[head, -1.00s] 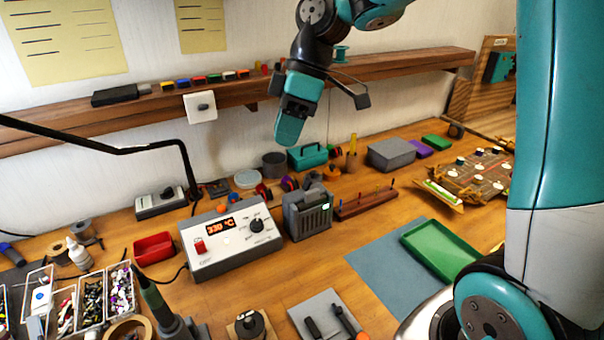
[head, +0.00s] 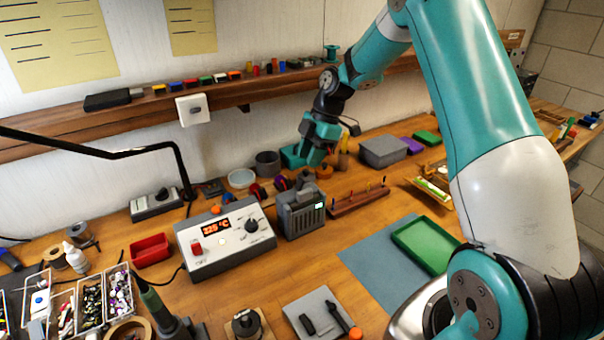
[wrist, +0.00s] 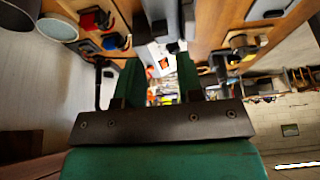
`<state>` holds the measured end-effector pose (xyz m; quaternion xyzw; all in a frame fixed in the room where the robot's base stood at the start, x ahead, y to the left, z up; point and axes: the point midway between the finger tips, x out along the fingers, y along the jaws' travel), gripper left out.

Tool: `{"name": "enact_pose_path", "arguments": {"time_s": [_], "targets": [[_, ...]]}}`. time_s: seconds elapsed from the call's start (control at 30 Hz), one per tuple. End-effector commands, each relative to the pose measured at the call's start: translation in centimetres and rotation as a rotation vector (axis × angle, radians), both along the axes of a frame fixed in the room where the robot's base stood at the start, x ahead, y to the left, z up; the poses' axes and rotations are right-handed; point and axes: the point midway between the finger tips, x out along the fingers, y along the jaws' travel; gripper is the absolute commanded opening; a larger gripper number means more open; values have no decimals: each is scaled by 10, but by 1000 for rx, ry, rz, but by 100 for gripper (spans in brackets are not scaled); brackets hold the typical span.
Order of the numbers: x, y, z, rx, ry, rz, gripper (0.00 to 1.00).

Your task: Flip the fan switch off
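The fan looks to be the grey ribbed box (head: 301,212) behind the middle of the bench. A small green-lit switch (head: 319,206) shows on its front right; its exact position is too small to tell. My gripper (head: 312,158) is in the air above and behind the fan, near the teal toolbox, and touches neither the fan nor its switch. In the wrist view, my two green fingers (wrist: 159,80) stand apart with nothing held between them.
A soldering station (head: 226,240) with a lit display stands left of the fan. The blue mat (head: 372,265) has free room.

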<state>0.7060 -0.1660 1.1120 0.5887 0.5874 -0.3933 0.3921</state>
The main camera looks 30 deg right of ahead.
Motion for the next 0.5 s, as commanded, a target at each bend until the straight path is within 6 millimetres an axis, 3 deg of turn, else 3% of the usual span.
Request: {"name": "enact_pose_path", "arguments": {"time_s": [0.2,0.5], "targets": [[-1,17,-37,1,5,1,34],[0,25,-60,0,0,-1,34]]}}
